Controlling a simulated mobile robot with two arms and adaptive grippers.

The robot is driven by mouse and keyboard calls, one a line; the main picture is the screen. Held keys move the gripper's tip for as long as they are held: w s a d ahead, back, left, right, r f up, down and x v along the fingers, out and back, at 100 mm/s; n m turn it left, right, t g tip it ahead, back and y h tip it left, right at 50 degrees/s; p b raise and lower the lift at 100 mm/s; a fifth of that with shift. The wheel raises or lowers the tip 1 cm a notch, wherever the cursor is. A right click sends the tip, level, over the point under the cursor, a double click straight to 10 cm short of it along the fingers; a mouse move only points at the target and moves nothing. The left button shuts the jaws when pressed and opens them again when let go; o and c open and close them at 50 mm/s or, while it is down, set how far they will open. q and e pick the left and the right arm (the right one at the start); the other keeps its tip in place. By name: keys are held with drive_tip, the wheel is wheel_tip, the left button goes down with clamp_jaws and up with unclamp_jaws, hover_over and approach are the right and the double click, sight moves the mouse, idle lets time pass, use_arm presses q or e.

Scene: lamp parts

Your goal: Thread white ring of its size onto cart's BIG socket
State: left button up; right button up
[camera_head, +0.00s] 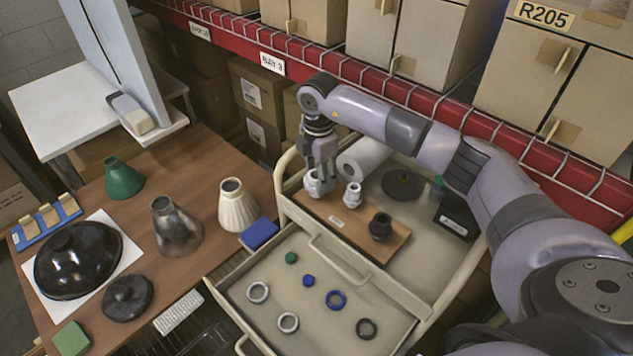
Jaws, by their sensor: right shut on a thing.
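My right gripper (320,168) points down at the left end of a wooden board (345,213) on the cart. It is shut on a small white part, seemingly a white ring, at the top of the largest white socket (318,187). The fingers hide much of it, so I cannot tell whether it is around the socket or above it. A smaller white socket (352,196) and a black socket (380,227) stand on the same board. Two more white rings, one upper (249,293) and one lower (280,323), lie in the open drawer. My left gripper is out of view.
The drawer (240,315) also holds a blue ring (328,299), a black ring (359,328) and small green and blue pieces. A white roll (365,157) lies just behind the gripper. Lampshades stand on the brown table (190,155). A red shelf beam (350,73) runs behind my arm.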

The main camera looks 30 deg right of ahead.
drive_tip(key=shift+s+m+p, duration=0.1)
drive_tip(key=shift+m+p, duration=0.25)
drive_tip(key=shift+m, duration=0.25)
drive_tip(key=m+p, duration=0.1)
drive_tip(key=m, duration=0.1)
drive_tip(key=shift+a+m, duration=0.1)
drive_tip(key=shift+m, duration=0.3)
drive_tip(key=o, duration=1)
drive_tip(key=shift+f+m, duration=0.15)
drive_tip(key=shift+m, duration=0.15)
drive_tip(key=shift+c, duration=0.2)
drive_tip(key=o, duration=0.5)
